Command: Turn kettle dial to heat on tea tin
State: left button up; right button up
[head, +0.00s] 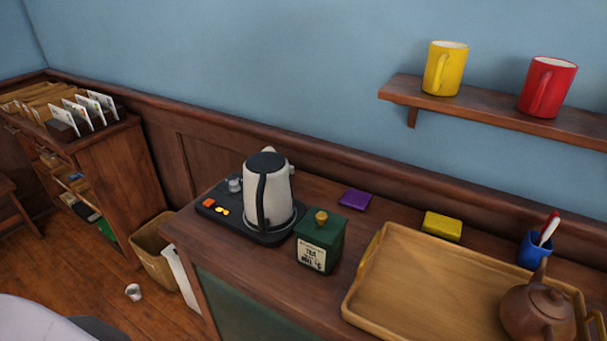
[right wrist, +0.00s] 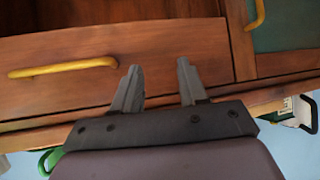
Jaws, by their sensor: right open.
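A white kettle (head: 281,192) with a black handle and lid stands on a black base (head: 262,235) on the wooden counter. A small silver knob (head: 234,185), apparently the dial, sits on the base left of the kettle, near an orange and a yellow mark (head: 209,203). Its setting is too small to read. The green tea tin (head: 320,241) stands upright right of the base; its cream label reads "TEA" with a blurred line ending in °C. My right gripper (right wrist: 158,70) is open and empty, in front of a wooden drawer. My left gripper is not in view.
A wooden tray (head: 420,285) with a brown teapot (head: 538,308) fills the counter's right. Purple (head: 355,198) and yellow (head: 442,225) blocks lie behind. A blue cup (head: 533,250) stands farther right. A drawer with a yellow handle (right wrist: 62,67) faces my right gripper. A bin (head: 155,247) stands left.

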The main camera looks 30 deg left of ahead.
aim_at(234, 186)
jog(key=k+l+u, duration=0.15)
jog(key=u, duration=0.25)
jog(key=k+l+u, duration=0.1)
jog(key=u, duration=0.3)
jog(key=i+j+u, duration=0.1)
jog(key=i+u, duration=0.2)
jog(key=u, duration=0.15)
